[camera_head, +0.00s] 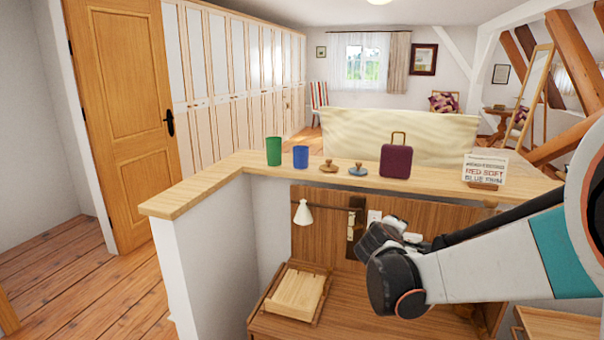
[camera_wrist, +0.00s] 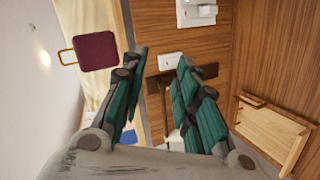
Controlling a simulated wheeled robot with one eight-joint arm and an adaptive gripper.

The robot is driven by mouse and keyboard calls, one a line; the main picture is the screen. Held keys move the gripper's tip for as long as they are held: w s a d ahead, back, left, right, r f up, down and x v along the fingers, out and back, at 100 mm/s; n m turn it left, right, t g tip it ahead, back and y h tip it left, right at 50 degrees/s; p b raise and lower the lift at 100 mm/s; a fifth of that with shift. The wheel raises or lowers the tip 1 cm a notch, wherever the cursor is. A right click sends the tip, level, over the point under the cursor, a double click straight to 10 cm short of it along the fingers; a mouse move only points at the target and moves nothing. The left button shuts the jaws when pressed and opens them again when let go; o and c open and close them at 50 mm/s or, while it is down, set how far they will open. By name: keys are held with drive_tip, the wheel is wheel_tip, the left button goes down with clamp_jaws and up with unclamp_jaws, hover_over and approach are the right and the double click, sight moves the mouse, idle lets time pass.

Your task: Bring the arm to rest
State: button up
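My gripper (camera_head: 378,237) hangs in front of the raised wooden ledge, above the lower desk, at the end of my arm reaching in from the right. In the wrist view my gripper (camera_wrist: 162,58) has its two green-and-dark fingers apart. Nothing is seen held between them; the wood-panelled wall with a white socket (camera_wrist: 171,61) shows in the gap. In the head view my wrist and arm hide part of the desk and the panel behind.
On the ledge (camera_head: 228,167) stand a green cup (camera_head: 274,151), a blue cup (camera_head: 300,157), two small stamp-like objects, a burgundy case (camera_head: 396,161) and a lettered sign (camera_head: 484,169). Below are a white lamp (camera_head: 303,212) and a wooden tray (camera_head: 297,292). Open floor lies left.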

drive_tip(key=s+r+m+g+y, duration=0.25)
drive_tip(key=s+m, duration=0.25)
drive_tip(key=s, duration=1.2)
drive_tip(key=s+a+f+m+g+y, duration=0.1)
drive_tip(key=s+a+f+m+y, duration=0.1)
drive_tip(key=s, duration=0.7)
drive_tip(key=s+a+f+m+g+y, duration=0.1)
drive_tip(key=s+a+f+m, duration=0.1)
drive_tip(key=s, duration=0.7)
drive_tip(key=shift+s+a+f+g+y, duration=0.3)
drive_tip(key=shift+f+g+y, duration=0.05)
drive_tip(key=shift+f, duration=0.2)
